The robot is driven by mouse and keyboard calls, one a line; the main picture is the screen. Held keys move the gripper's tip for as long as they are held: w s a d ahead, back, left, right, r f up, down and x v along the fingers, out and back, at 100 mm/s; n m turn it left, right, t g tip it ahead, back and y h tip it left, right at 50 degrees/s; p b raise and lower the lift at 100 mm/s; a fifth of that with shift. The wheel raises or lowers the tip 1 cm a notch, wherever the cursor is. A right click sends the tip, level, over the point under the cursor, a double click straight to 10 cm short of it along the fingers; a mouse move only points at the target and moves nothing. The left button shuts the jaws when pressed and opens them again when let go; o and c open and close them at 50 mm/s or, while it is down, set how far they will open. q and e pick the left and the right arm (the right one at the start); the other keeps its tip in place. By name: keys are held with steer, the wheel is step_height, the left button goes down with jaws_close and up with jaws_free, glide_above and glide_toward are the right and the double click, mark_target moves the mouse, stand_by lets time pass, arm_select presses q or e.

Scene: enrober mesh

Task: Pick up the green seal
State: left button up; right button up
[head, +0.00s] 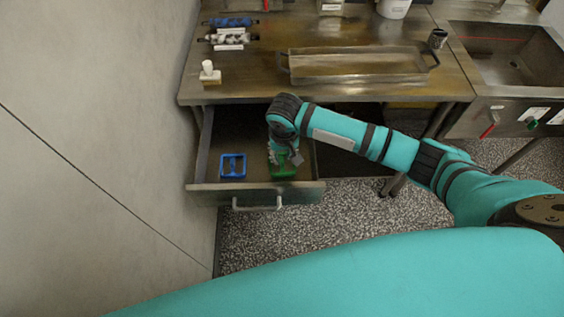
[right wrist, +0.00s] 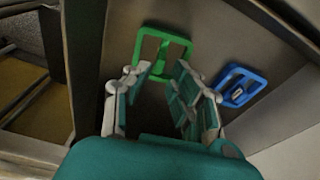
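The green seal (right wrist: 163,50) is a flat square frame with a crossbar, lying on the floor of the open drawer. In the head view its green (head: 284,171) shows below my right gripper, partly covered by it. My right gripper (right wrist: 157,82) points down into the drawer with its fingers apart, and the near edge of the green seal shows between and just beyond the fingertips. Nothing is held between the fingers. In the head view the right gripper (head: 283,160) hangs under the wrist. My left gripper is not in view.
A blue seal (head: 233,165) lies in the drawer left of the green one; it also shows in the right wrist view (right wrist: 240,86). The drawer front (head: 255,194) and side walls surround them. The steel table (head: 260,80) overhangs behind, carrying a tray (head: 355,67).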

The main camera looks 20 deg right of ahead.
mark_target(282, 160)
steer(key=shift+w+d+f+p, duration=0.1)
steer(key=shift+w+f+p, duration=0.2)
steer(key=shift+f, duration=1.1)
steer(key=shift+w+f+p, duration=0.1)
steer(key=shift+w+f, duration=0.25)
steer(key=shift+f, duration=1.05)
jaws_close()
